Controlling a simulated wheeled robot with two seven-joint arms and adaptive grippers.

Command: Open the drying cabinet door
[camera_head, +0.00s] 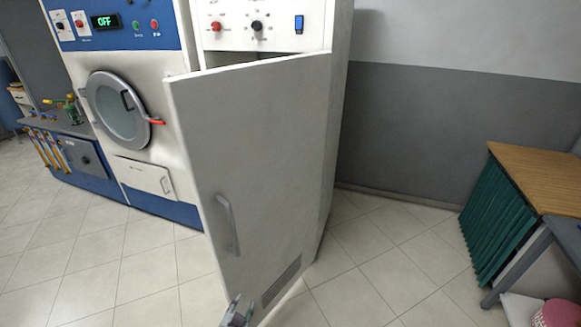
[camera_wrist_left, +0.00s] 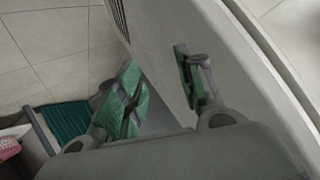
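The drying cabinet door (camera_head: 250,140) is a tall pale panel standing ajar, hinged at its right side. A dark gap shows behind its top edge. Its grey bar handle (camera_head: 228,222) is near the free left edge, and nothing holds it. My left gripper (camera_head: 237,314) is low at the door's bottom corner, well below the handle, partly cut off by the frame. In the left wrist view, its green-padded fingers (camera_wrist_left: 158,88) are apart, close to the door panel (camera_wrist_left: 215,55). Whether they touch it I cannot tell. My right gripper is in neither view.
A blue and white machine (camera_head: 125,105) with a round door stands left of the cabinet (camera_head: 320,150). A wood-topped table (camera_head: 535,172) with green folds and a pink basket (camera_head: 556,314) is at right. Tiled floor (camera_head: 375,255) is clear between cabinet and table.

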